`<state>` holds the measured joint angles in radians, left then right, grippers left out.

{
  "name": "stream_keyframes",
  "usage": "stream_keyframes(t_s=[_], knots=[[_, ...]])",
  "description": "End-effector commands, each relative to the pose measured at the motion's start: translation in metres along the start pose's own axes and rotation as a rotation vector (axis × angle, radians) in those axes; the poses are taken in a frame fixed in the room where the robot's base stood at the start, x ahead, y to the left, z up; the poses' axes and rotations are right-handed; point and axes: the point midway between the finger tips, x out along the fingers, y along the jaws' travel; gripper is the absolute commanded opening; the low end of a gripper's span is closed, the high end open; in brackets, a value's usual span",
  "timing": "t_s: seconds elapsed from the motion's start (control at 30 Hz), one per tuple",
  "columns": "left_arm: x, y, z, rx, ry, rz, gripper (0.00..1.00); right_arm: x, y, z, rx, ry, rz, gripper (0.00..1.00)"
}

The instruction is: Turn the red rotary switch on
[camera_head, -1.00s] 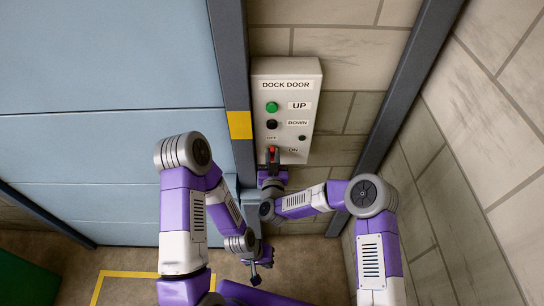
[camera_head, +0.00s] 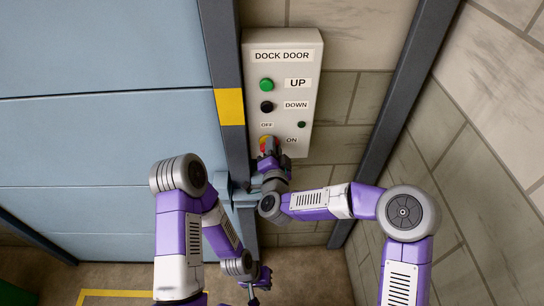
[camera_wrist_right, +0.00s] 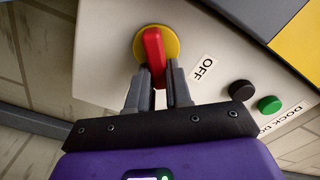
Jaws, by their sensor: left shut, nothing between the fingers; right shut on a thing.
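The red rotary switch (camera_head: 265,141) has a red handle on a round yellow base, low on the white DOCK DOOR box (camera_head: 303,60). OFF is printed above it and ON to its right. In the right wrist view the red handle (camera_wrist_right: 153,50) stands between the two fingers of my right gripper (camera_wrist_right: 158,78), which is shut on it. The OFF label (camera_wrist_right: 203,68) lies to the right there. In the head view my right gripper (camera_head: 266,158) partly covers the switch; the handle's exact angle is unclear. My left gripper (camera_head: 255,285) is shut and empty, low and away from the box.
A green UP button (camera_head: 266,84), a black DOWN button (camera_head: 267,107) and a small dark green lamp (camera_head: 301,125) sit above the switch. A grey door post (camera_head: 228,60) runs close along the box's left side. Brick wall (camera_head: 345,100) lies to the right.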

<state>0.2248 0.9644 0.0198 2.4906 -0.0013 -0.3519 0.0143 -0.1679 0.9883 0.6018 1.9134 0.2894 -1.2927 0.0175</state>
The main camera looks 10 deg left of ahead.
Motion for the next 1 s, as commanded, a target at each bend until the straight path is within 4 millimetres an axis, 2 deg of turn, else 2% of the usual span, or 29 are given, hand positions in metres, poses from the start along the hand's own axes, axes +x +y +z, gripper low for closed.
stream_keyframes(t_s=[0.03,0.1,0.5,0.7,1.0], knots=[[0.015,-0.006,-0.001,0.000,0.000,0.000,0.00,0.000,0.006,0.003,0.044,0.002,-0.002,0.00],[0.026,-0.010,-0.001,0.000,0.000,0.000,0.00,0.000,0.007,0.003,0.110,0.002,-0.003,0.00],[0.080,-0.030,-0.004,0.000,0.000,0.000,0.00,0.000,0.013,0.005,0.453,0.000,-0.001,0.00],[0.096,-0.036,-0.004,0.000,0.000,0.000,0.00,0.000,0.014,0.006,0.569,-0.001,0.000,0.00],[0.107,-0.040,-0.005,0.000,0.000,0.000,0.00,0.000,0.014,0.005,0.654,-0.001,0.001,0.00]])
